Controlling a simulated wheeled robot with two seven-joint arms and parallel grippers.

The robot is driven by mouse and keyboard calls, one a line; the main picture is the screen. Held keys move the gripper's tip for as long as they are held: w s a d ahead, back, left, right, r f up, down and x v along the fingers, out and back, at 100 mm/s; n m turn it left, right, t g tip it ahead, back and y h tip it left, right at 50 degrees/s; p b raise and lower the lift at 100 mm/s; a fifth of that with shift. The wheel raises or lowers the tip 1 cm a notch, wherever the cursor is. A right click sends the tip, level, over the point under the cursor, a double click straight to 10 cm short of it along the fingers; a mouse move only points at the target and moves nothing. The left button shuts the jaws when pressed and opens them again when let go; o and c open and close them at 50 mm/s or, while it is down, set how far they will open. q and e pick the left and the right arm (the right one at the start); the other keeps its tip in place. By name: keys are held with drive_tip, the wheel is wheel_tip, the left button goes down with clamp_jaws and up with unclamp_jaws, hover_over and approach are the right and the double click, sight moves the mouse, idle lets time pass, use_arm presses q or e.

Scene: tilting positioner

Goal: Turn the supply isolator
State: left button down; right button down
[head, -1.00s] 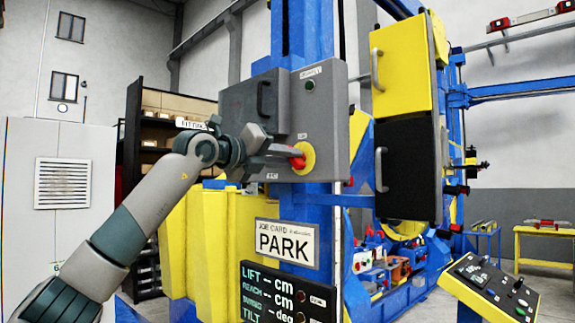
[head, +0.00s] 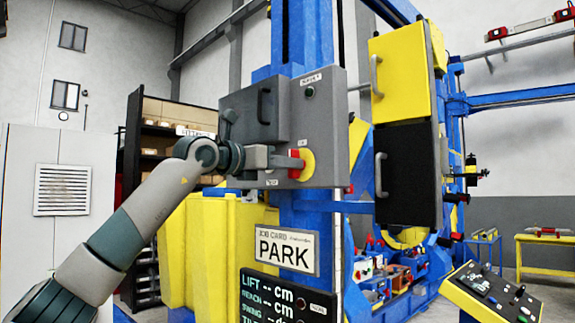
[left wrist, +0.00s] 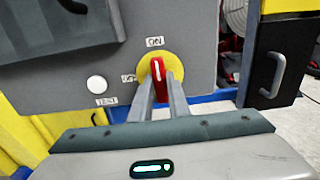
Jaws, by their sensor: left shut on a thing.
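The supply isolator is a red handle (head: 296,164) on a yellow disc (head: 308,165) on the front of a grey box (head: 325,125). In the left wrist view the red handle (left wrist: 157,68) stands nearly upright, with its white line toward the ON label (left wrist: 155,41). A second label, too small to read surely, is left of the yellow disc (left wrist: 173,62). My left gripper (head: 288,162) is shut on the red handle, one finger on each side in the left wrist view (left wrist: 159,84). My right gripper is not in view.
A white button (left wrist: 96,83) with a TEST label sits left of the handle. A dark grey cover with a handle (head: 263,105) is on the box's left part. Yellow and black cabinet doors (head: 402,75) stand to the right. A PARK sign (head: 285,248) is below.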

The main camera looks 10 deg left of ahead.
use_arm(q)
drive_tip(key=shift+f, duration=0.1)
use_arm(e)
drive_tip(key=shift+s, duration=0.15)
use_arm(q)
drive_tip(key=c, duration=1.7)
unclamp_jaws()
drive_tip(key=shift+s, duration=0.1)
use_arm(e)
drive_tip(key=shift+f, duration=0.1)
